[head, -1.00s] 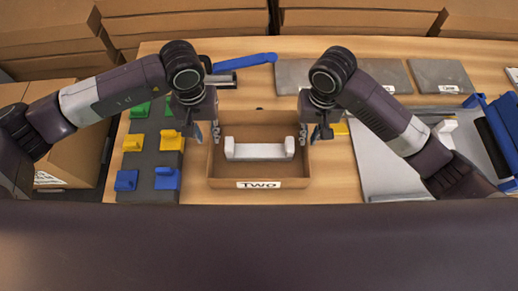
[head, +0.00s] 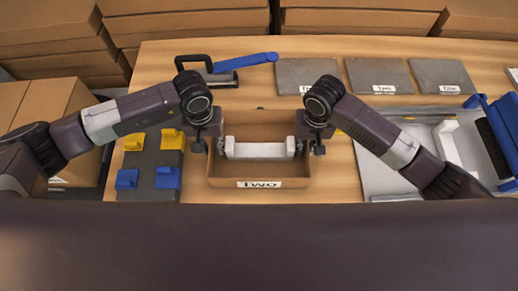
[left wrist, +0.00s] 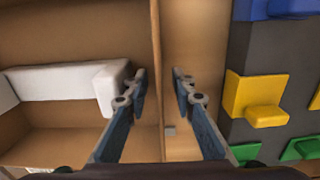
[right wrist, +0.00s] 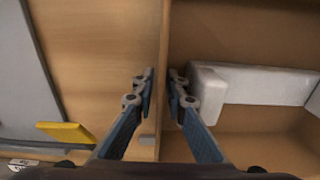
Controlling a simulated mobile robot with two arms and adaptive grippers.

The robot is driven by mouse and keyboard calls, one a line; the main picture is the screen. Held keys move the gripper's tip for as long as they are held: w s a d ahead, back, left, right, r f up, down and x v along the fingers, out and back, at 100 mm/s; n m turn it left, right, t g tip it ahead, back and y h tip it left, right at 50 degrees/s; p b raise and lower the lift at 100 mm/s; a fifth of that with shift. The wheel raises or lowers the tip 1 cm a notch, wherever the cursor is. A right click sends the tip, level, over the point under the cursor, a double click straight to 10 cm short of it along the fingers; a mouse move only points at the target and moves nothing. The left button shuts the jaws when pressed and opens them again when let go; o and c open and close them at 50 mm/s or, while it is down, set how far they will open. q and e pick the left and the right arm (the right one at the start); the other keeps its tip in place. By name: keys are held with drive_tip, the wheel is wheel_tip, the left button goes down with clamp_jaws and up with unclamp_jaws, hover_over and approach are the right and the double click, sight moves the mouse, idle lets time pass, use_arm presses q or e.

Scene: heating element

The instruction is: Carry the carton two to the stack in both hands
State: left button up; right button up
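Carton two (head: 260,196) is an open brown box on the table, with a "Two" label on its front. A white U-shaped part (head: 260,150) lies inside it. My left gripper (head: 216,146) is at the carton's left side wall; in the left wrist view its fingers (left wrist: 159,75) stand on either side of that wall, with a gap showing. My right gripper (head: 302,147) is at the right side wall; in the right wrist view its fingers (right wrist: 161,75) straddle the wall, slightly apart. The fingertips are partly hidden in the head view.
A dark mat (head: 153,187) with yellow and blue blocks is left of the carton. A grey tray (head: 372,185) with a white part and a blue rack (head: 497,140) are at right. Labelled grey plates (head: 380,78) and a blue-handled tool (head: 240,62) lie behind. Stacked cartons (head: 360,22) stand beyond the table.

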use_arm(q)
drive_tip(key=shift+c, duration=0.4)
use_arm(e)
drive_tip(key=shift+c, duration=0.5)
use_arm(q)
drive_tip(key=shift+c, duration=1.4)
use_arm(e)
clamp_jaws()
use_arm(q)
clamp_jaws()
drive_tip(key=shift+r, duration=0.15)
use_arm(e)
drive_tip(key=shift+r, duration=0.15)
